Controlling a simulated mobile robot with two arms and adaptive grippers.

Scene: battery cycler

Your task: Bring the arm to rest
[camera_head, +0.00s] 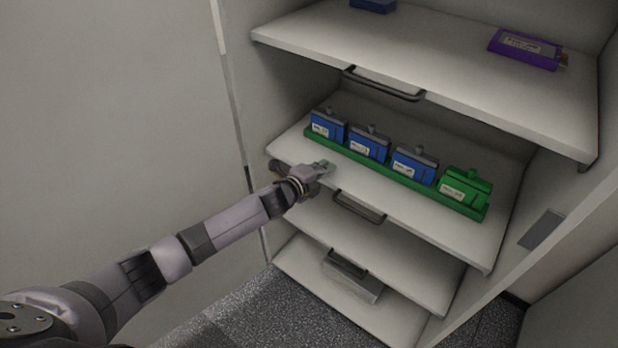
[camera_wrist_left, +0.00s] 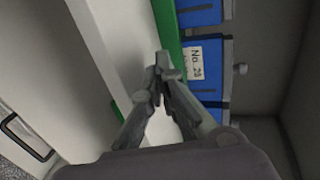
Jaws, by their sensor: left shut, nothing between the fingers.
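My left arm reaches in from the lower left of the head view. Its gripper (camera_head: 326,166) is shut and empty, just over the front left part of the middle shelf (camera_head: 440,221). In the left wrist view the fingertips (camera_wrist_left: 161,72) are together, near the edge of a green tray (camera_wrist_left: 166,30). A blue battery module (camera_wrist_left: 200,70) with a "No. 28" label is beside them. I cannot tell whether the fingers touch the tray. My right gripper is not in view.
The green tray (camera_head: 480,213) holds three blue modules (camera_head: 413,167) and a green module (camera_head: 465,189). A purple module (camera_head: 524,48) lies on the shelf above (camera_head: 430,50). Lower shelves have handles (camera_head: 359,207). A cabinet wall (camera_head: 570,215) stands right; open floor (camera_head: 225,318) lies below.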

